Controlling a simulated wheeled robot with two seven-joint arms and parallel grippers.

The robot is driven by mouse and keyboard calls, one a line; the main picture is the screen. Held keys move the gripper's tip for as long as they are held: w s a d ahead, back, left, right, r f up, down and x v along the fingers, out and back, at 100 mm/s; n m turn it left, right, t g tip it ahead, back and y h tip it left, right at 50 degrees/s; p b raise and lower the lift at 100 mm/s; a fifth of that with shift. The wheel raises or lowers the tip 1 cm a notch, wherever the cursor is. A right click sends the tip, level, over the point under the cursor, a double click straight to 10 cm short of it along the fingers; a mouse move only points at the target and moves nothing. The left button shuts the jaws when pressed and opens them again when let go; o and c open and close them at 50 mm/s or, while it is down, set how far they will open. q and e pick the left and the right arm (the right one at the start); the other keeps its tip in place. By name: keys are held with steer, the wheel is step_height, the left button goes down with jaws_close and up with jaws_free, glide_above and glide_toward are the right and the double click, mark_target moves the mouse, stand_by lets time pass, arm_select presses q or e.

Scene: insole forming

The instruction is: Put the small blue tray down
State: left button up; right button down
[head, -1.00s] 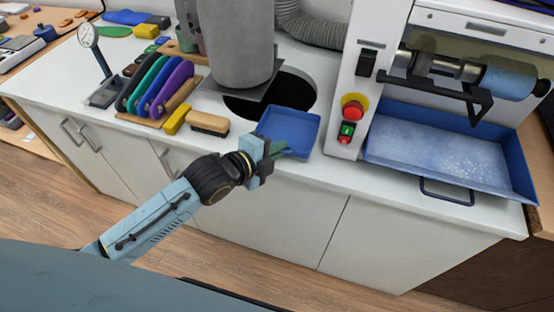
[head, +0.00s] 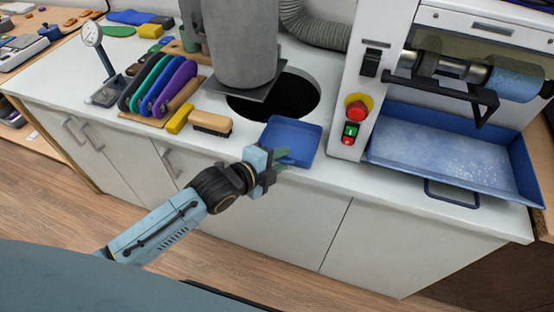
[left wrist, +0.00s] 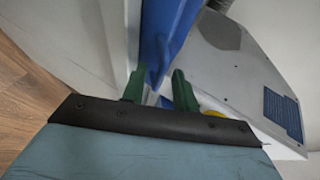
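The small blue tray (head: 304,135) sits level at the front of the white counter, left of the machine, and appears to rest on it. My left gripper (head: 283,158) is at the tray's near left corner. Its two green fingers are spread apart, with the tray's wall between them. In the left wrist view, the gripper (left wrist: 160,92) shows a gap between the fingers beside the blue tray wall (left wrist: 163,35). My right gripper is in neither view.
A round dark hole (head: 290,97) lies behind the tray. A wooden brush (head: 211,123) and yellow block (head: 179,120) are to its left. The machine's red and green buttons (head: 352,120) and large blue tray (head: 440,150) are to its right. The counter's front edge is close.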

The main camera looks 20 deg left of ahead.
arm_select(q)
steer(key=p+v, duration=0.1)
steer(key=v, duration=1.1)
steer(key=shift+r, duration=0.1)
steer(key=a+f+n+g+y, duration=0.1)
steer(key=a+f+n+y, duration=0.2)
steer(key=f, duration=0.5)
steer(key=a+f+n+g+y, duration=0.1)
steer(key=a+f+n, duration=0.25)
steer(key=f, duration=0.55)
steer(key=s+a+f+n+g+y, duration=0.1)
steer(key=s+a+f+n+g, duration=0.2)
steer(key=f, duration=0.5)
steer(key=s+a+f+n+y, duration=0.1)
steer(key=s+f+n, duration=0.2)
steer(key=s+f, duration=0.35)
steer(key=s+d+f+n+g, duration=0.1)
steer(key=s+f+n+g, duration=0.1)
steer(key=s+f, duration=0.3)
steer(key=s+d+f+n+g, duration=0.1)
steer(key=s+f, duration=0.3)
steer(key=s, duration=0.6)
steer(key=s+d+f+n+g, duration=0.2)
steer(key=s+f, duration=0.3)
steer(key=s, duration=0.3)
steer(key=shift+s+f+n+g, duration=0.35)
steer(key=shift+n+g, duration=0.25)
steer(key=shift+n, duration=0.25)
